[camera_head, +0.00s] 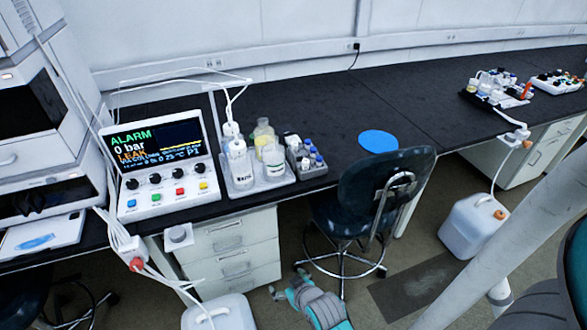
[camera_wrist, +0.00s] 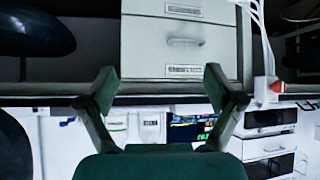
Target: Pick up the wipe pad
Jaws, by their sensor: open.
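A flat, round blue pad (camera_head: 378,141), which looks like the wipe pad, lies on the black bench top behind the chair, right of the bottle trays. It is not seen in the wrist view. My gripper (camera_head: 287,281) is low in front of the bench, below the drawers and left of the chair base, well apart from the pad. In the wrist view my gripper (camera_wrist: 160,84) has its fingers wide apart with nothing between them. That view is upside down and shows the drawer front and the alarm panel.
A dark chair (camera_head: 385,190) stands in front of the pad, its backrest close to it. Bottles in a tray (camera_head: 245,186) and an alarm panel (camera_head: 160,170) stand left. Another blue patch (camera_head: 36,241) lies on a white tray, far left.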

